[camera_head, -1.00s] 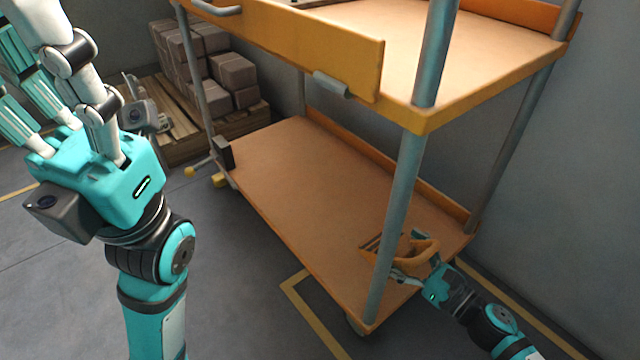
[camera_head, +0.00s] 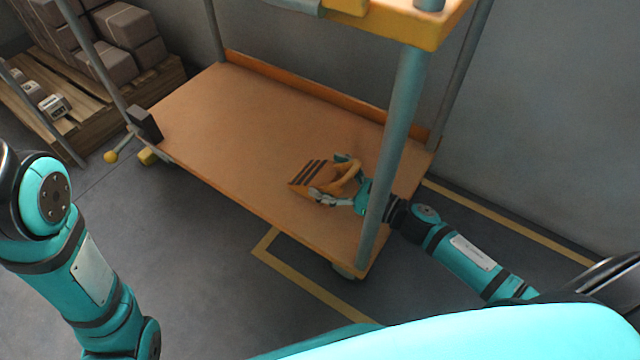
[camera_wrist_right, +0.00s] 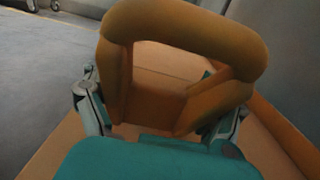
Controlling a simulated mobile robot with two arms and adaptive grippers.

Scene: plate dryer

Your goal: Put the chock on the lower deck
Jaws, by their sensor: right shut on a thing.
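The orange chock (camera_head: 309,176) has dark stripes on its sloped face and a looped handle. It is at the lower deck (camera_head: 235,130) of the cart, near the front right post; whether it touches the deck I cannot tell. My right gripper (camera_head: 340,180) is shut on the chock, reaching in past the post. In the right wrist view the chock's handle (camera_wrist_right: 185,30) fills the upper middle, with the fingers of my right gripper (camera_wrist_right: 160,115) on either side of its body. My left gripper is out of the head view; only part of its arm shows.
The cart's grey post (camera_head: 395,150) stands close to my right arm. The upper deck (camera_head: 400,20) overhangs at the top. A raised orange lip (camera_head: 300,88) runs along the lower deck's back. Boxes on a pallet (camera_head: 90,100) stand at left. Most of the lower deck is clear.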

